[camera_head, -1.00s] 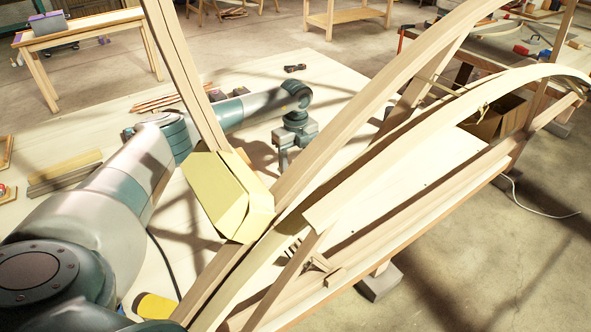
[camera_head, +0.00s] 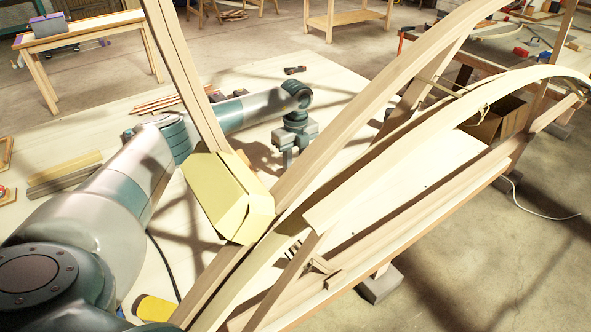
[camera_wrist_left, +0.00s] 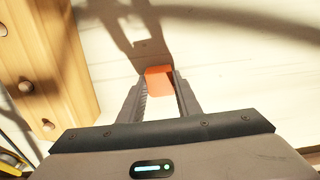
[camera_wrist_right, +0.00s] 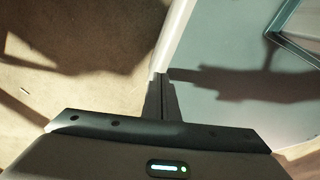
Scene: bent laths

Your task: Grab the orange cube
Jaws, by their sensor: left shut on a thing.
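The orange cube (camera_wrist_left: 158,79) is between the fingertips of my left gripper (camera_wrist_left: 160,88) in the left wrist view. The fingers are shut on its two sides, and pale wood lies under it. In the head view my left gripper (camera_head: 289,158) points down over the pale board, behind the bent laths. The cube cannot be made out there. My right gripper (camera_wrist_right: 162,80) shows only in the right wrist view, with its fingers together and nothing between them.
Bent laths (camera_head: 390,95) and an upright post cross in front of my left arm. A yellow block (camera_head: 220,195) sits at their joint. A wooden piece with holes (camera_wrist_left: 50,65) lies left of my left gripper. The pale board (camera_head: 345,75) has bare room behind.

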